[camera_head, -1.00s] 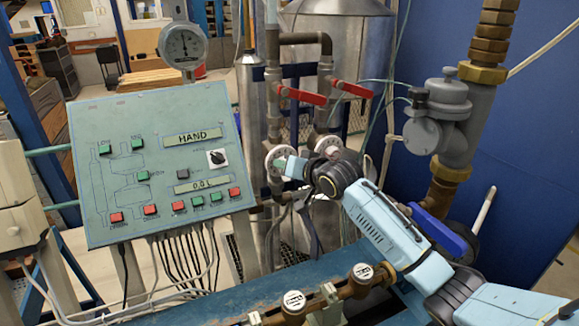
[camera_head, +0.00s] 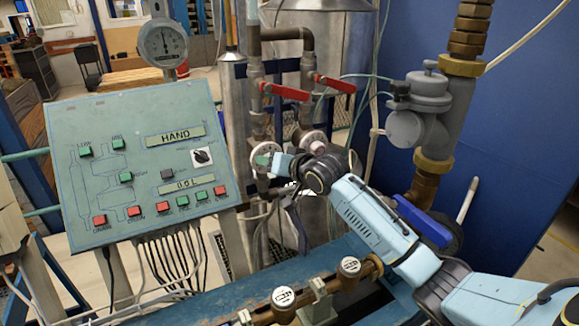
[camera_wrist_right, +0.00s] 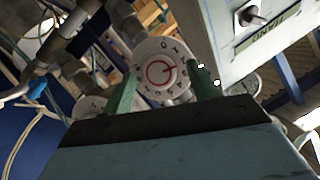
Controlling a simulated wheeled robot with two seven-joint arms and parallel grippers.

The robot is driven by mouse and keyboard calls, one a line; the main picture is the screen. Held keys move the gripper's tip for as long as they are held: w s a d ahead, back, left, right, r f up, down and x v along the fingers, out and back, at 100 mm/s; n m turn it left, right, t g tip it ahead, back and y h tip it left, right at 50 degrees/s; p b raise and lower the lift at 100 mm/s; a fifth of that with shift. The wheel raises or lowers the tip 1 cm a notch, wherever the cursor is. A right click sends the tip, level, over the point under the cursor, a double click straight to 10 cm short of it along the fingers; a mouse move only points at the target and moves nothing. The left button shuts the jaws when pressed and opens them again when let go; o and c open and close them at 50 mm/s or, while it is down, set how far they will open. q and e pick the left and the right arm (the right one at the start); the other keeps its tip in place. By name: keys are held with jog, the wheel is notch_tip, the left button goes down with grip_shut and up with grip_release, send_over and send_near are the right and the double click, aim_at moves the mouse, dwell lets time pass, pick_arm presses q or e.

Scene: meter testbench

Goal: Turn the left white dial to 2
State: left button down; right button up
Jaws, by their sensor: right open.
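The left white dial (camera_head: 266,152) is on the pipework right of the green panel in the head view, partly hidden by my right gripper (camera_head: 270,162). In the right wrist view the dial (camera_wrist_right: 160,70) shows a white face with numbers and a red ring at its centre. The green fingers of my right gripper (camera_wrist_right: 163,88) are apart, one on each side of the dial, with nothing clamped. I cannot tell whether they touch its rim. The dial's setting is too small to read surely. The right white dial (camera_head: 313,142) is partly behind my right arm. My left gripper is out of view.
The green control panel (camera_head: 140,165) stands close left of the dials. Red valve levers (camera_head: 284,91) sit above them. A blue-handled valve (camera_head: 424,222) and brass-fitted pipe are at right. A lower pipe with round caps (camera_head: 283,296) runs along the bench.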

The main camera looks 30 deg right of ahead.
jog(key=b+v, duration=0.2)
jog(key=v, duration=1)
jog(key=shift+s, duration=0.4)
